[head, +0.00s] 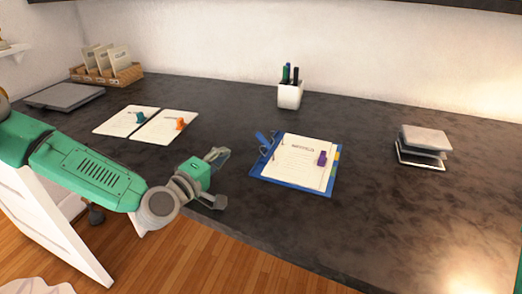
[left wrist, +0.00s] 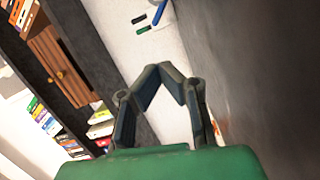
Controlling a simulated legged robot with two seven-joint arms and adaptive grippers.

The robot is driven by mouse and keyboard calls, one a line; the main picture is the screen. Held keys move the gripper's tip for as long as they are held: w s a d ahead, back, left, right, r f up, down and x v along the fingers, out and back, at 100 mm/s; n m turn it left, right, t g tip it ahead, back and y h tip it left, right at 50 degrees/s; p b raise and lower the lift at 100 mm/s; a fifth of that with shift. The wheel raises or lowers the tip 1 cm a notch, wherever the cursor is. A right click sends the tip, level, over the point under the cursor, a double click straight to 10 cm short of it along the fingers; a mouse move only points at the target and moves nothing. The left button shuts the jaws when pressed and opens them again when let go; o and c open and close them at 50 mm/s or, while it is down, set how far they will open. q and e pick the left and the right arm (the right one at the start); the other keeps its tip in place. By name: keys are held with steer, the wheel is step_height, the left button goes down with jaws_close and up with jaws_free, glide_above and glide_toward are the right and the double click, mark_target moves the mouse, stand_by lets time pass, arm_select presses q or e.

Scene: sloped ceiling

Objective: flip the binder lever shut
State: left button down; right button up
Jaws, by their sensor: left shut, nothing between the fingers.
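A blue binder (head: 260,172) lies open on the dark desk, with a white printed sheet on it. Its blue lever (head: 264,140) stands up at the binder's upper left corner, beside the paper. My left gripper (head: 221,179) is left of the binder, above the desk's front edge, apart from binder and lever. Its fingers hold nothing; in the left wrist view the fingertips (left wrist: 165,72) come together. The binder and lever cannot be made out in the left wrist view. My right gripper is out of sight.
A purple clip (head: 322,158) sits on the binder's sheet. A pen cup (head: 290,96) stands behind the binder. A silver stacked object (head: 425,140) is at right. The desk between binder and silver object is clear.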

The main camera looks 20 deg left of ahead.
mark_target(258, 138)
arm_select(q)
steer(key=shift+w+a+f, duration=0.15)
steer(key=shift+f, duration=0.1)
steer(key=shift+a, duration=0.1)
steer(key=shift+d+r, duration=0.2)
steer(key=shift+w+d, duration=0.1)
steer(key=shift+d, duration=0.2)
steer(key=shift+w+d, duration=0.1)
steer(key=shift+w, duration=0.2)
steer(key=x, duration=0.5)
steer(key=b+x, duration=0.1)
steer(key=x, duration=0.2)
steer(key=shift+w+a+f, duration=0.15)
steer(key=shift+a, duration=0.15)
steer(key=d, duration=0.1)
steer(key=s+d, duration=0.1)
steer(key=d, duration=0.1)
steer(key=shift+f, duration=0.15)
steer(key=shift+s+d, duration=0.25)
steer(key=shift+d, duration=0.25)
